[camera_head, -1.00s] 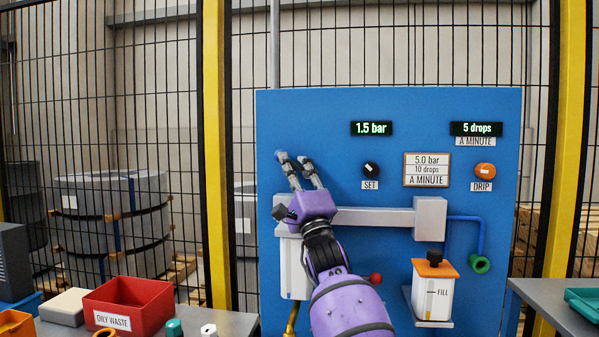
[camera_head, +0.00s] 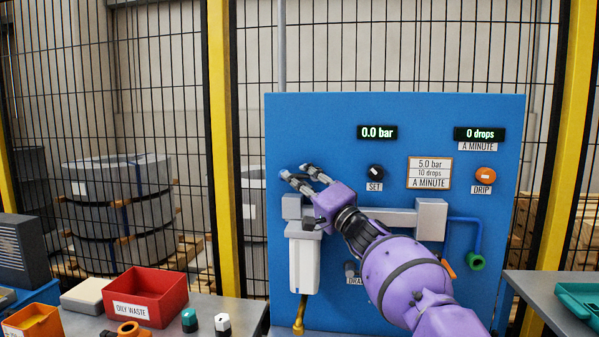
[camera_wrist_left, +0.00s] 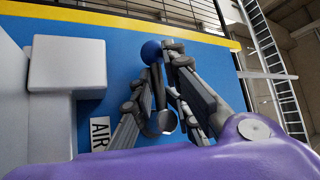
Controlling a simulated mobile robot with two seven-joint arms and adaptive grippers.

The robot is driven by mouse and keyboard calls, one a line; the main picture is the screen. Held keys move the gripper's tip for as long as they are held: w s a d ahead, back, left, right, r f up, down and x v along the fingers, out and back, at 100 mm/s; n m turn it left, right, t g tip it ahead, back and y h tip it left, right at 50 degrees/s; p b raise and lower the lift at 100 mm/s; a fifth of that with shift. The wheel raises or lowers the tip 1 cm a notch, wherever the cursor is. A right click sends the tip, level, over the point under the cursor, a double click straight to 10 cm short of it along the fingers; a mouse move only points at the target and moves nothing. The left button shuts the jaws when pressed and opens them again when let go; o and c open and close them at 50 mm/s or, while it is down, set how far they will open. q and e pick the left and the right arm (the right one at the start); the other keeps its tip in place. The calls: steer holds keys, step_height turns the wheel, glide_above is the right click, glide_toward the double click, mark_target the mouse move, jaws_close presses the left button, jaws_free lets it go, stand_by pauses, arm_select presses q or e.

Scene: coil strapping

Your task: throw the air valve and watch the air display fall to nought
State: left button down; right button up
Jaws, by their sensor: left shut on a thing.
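The air display (camera_head: 377,132) on the blue panel reads 0.0 bar. My left gripper (camera_head: 296,171) is at the panel's left side, its fingers pointing up and left. In the left wrist view the fingers are shut on the air valve's lever, whose blue ball end (camera_wrist_left: 152,50) shows at the fingertips. An AIR label (camera_wrist_left: 100,133), partly cut off, is on the panel beside it. In the head view the fingers mostly hide the lever. My right gripper is not in view.
The drops display (camera_head: 479,134) reads 0 drops. The SET knob (camera_head: 376,172) and orange DRIP knob (camera_head: 486,174) are right of the gripper. A red oily waste bin (camera_head: 158,290) stands on the left bench.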

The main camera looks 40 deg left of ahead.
arm_select(q)
steer(key=shift+s+a+f, duration=0.1)
steer(key=shift+s+a, duration=0.15)
steer(key=shift+s, duration=0.05)
steer(key=c, duration=1.8)
jaws_free()
steer(key=shift+c, duration=0.2)
steer(key=shift+o, duration=0.4)
steer(key=shift+a, duration=0.25)
steer(key=v, duration=1.2)
steer(key=shift+d, duration=0.1)
steer(key=shift+d, duration=0.1)
